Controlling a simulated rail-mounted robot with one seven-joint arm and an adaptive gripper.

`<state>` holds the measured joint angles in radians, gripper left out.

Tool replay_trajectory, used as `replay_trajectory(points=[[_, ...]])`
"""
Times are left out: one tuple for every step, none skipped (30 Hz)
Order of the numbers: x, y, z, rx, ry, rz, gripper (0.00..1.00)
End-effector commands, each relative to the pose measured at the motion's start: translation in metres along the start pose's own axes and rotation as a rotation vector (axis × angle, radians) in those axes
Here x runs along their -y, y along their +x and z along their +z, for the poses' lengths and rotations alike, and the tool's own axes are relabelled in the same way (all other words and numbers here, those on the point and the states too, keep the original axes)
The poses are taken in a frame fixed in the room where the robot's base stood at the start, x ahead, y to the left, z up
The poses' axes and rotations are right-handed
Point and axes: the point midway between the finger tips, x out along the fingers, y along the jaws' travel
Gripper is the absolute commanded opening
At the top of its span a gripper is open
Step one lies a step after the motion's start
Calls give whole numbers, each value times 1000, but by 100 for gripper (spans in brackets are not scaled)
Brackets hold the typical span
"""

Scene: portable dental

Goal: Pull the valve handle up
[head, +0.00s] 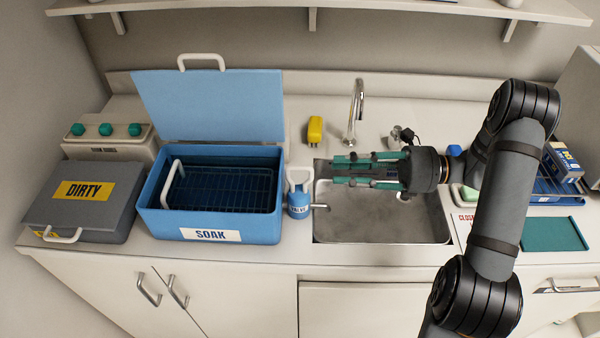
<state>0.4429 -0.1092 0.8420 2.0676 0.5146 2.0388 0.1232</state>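A small gap shows between the fingertips and the handle.
The blue soak box (220,220) stands left of the valve with its lid (212,105) raised. The sink (380,226) lies under my gripper, with a tall faucet (357,105) behind it. A yellow item (315,130) stands behind the valve. A grey dirty box (85,195) is far left.

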Motion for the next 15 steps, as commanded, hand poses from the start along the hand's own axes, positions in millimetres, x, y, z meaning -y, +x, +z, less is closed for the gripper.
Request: replay_trajectory(points=[[-1,6,2,1,2,3,27],[-2,11,2,0,2,4,27],[-2,17,2,0,2,4,27],[-3,22,2,-2,3,4,27],[-3,28,2,-2,3,4,27],[-3,36,2,-2,3,5,27],[-3,42,2,-3,3,5,27],[-4,48,2,-4,2,5,27],[-4,55,2,-4,1,5,27],[-3,61,2,-3,2,4,27],[-3,66,1,-3,2,5,27],[-3,72,1,-4,2,4,27],[-3,77,0,-5,1,4,27],[-3,81,0,-4,0,4,27],[-3,85,0,-4,1,3,27]])
